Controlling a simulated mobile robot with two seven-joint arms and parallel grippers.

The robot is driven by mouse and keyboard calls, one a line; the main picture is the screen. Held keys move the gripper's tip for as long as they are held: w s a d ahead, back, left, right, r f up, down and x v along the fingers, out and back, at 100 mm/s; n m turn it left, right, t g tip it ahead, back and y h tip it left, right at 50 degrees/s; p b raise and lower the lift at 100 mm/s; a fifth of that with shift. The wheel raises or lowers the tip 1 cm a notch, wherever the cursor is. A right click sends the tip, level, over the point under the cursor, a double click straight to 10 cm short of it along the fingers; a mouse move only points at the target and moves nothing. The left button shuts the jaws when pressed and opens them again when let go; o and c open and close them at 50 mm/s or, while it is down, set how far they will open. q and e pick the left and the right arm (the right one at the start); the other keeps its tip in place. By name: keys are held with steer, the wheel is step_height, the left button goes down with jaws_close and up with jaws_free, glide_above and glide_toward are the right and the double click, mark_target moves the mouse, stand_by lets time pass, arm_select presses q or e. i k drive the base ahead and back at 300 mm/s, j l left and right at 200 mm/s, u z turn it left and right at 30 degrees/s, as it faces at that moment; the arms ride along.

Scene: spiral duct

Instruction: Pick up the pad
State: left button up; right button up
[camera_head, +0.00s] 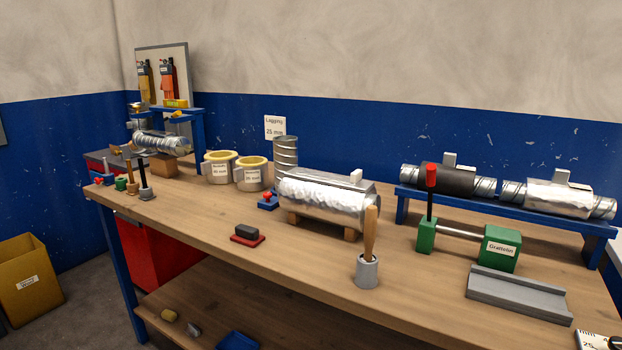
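A small flat dark block with red on it (247,235), which looks like the pad, lies on the wooden workbench (200,218) near its front edge, left of centre. Bare wood surrounds it and nothing covers it. Neither of my grippers is in view.
A foil-wrapped duct (325,200) on wooden supports stands behind the block. A grey cup (367,272) with a wooden-handled tool stands to its right. A green clamp-like device (499,249) and a grey channel (518,294) are farther right. Two labelled tubs (219,168) stand behind left.

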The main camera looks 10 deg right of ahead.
mark_target(246, 235)
steer(key=z, duration=0.6)
steer(key=j+z, duration=0.15)
steer(key=z, duration=0.2)
steer(key=i+j+z, duration=0.1)
steer(key=z, duration=0.25)
steer(key=j+z, duration=0.85)
steer(key=k+j+z, duration=0.15)
steer(key=j, duration=0.25)
steer(key=k+j+z, duration=0.1)
steer(key=j, duration=0.3)
